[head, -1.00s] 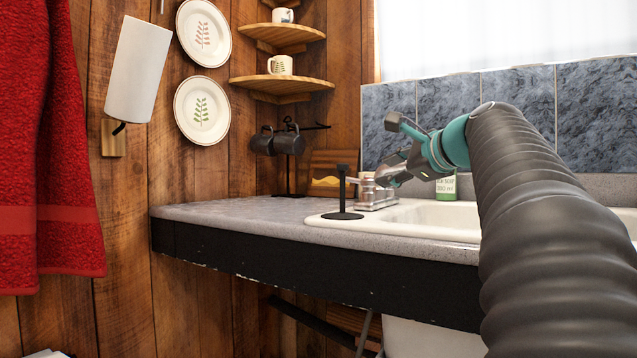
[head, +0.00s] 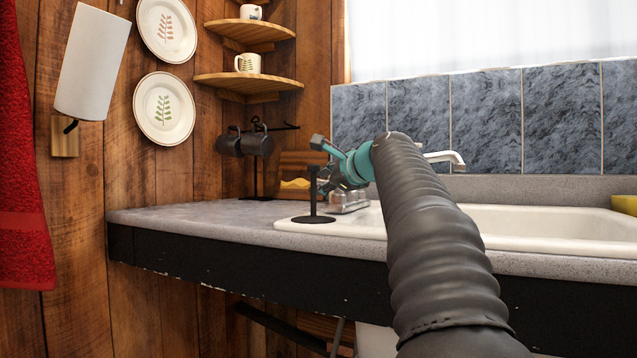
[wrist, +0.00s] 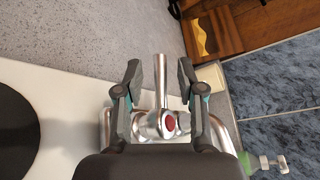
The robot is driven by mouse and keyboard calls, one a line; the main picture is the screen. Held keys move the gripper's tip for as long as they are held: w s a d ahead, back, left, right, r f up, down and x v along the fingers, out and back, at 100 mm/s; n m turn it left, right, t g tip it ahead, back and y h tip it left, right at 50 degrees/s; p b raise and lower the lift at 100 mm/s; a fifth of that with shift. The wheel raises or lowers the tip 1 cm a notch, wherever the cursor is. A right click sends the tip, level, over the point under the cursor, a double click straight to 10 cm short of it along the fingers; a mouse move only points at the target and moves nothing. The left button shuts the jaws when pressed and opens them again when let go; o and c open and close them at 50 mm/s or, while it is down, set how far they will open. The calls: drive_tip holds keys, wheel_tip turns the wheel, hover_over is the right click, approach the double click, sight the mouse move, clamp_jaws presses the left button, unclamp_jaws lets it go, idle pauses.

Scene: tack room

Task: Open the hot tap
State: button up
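The hot tap has a silver lever and a round red mark (wrist: 169,123), seen in the wrist view. Its lever stands between the two dark fingers of my gripper (wrist: 160,78). The fingers are open, with a visible gap on each side of the lever. In the head view my gripper (head: 330,163) is over the left end of the sink, above the silver tap body (head: 350,200). The arm and gripper hide much of the tap there. A pale spout (head: 446,158) shows to the right, behind my arm.
A black stand (head: 313,195) is close to my gripper at the sink's left rim; its dark base (wrist: 14,125) shows in the wrist view. A mug rack (head: 258,165) stands behind. The white basin (head: 560,225) extends right. The left counter (head: 190,212) is clear.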

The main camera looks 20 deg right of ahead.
drive_tip(key=shift+w+a+f, duration=0.1)
drive_tip(key=shift+w+f, duration=0.1)
drive_tip(key=shift+w, duration=0.5)
clamp_jaws()
